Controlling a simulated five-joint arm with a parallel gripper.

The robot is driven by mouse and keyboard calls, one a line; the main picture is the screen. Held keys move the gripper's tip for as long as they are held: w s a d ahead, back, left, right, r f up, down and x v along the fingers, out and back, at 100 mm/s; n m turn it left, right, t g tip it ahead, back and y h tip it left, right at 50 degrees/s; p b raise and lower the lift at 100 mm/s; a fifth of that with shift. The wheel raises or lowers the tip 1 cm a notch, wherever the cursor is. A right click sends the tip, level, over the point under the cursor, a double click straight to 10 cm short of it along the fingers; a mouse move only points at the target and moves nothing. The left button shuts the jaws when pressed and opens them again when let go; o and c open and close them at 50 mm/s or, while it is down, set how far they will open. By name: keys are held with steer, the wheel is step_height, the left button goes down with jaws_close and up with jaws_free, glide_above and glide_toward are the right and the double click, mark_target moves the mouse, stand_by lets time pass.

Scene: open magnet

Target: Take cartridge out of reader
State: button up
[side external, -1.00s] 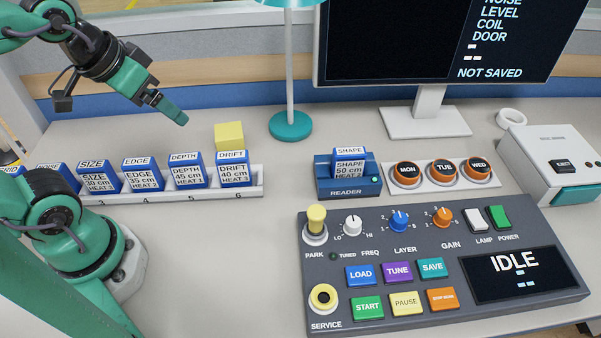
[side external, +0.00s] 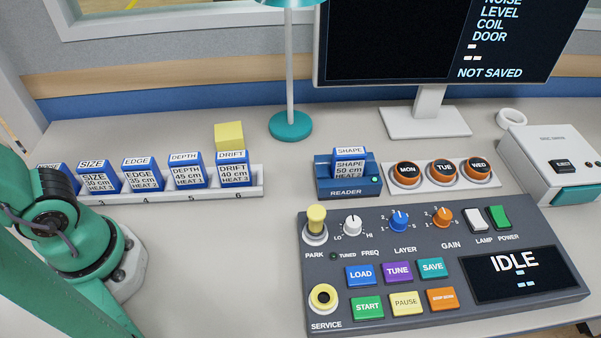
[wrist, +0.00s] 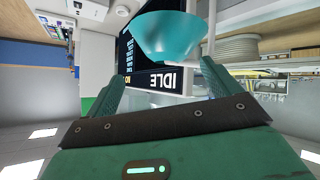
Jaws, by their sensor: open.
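The SHAPE cartridge (side external: 350,165), blue with white labels reading 50 cm, sits upright in the blue reader (side external: 346,193) at the centre of the side view. A small green light glows at the reader's right. My gripper (wrist: 160,76) shows only in the wrist view, with its two teal fingers apart and nothing held between them. In the side view the gripper is out of the picture, and only my lower arm shows at the left. The cartridge and reader cannot be made out in the wrist view.
A numbered rack (side external: 225,193) with several blue cartridges stands left of the reader. The day-button strip (side external: 488,179) adjoins the reader's right; a control console (side external: 450,250) lies in front. The lampshade (wrist: 166,36) fills the upper wrist view.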

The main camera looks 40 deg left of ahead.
steer(key=w+d+r+h, duration=0.1)
steer(key=w+d+r, duration=0.3)
steer(key=n+g+y, duration=0.3)
steer(key=n+g, duration=0.5)
steer(key=g, duration=0.2)
glide_above(349, 151)
steer(key=d, duration=0.1)
steer(key=f, duration=2.3)
steer(key=w+f, duration=0.1)
steer(key=f, duration=1.1)
steer(key=shift+f, duration=0.2)
steer(key=shift+s+a+f+g, duration=0.15)
steer(key=shift+s+a+g, duration=0.25)
steer(key=shift+s+a, duration=0.15)
steer(key=shift+w+f, duration=0.1)
steer(key=shift+f, duration=1.2)
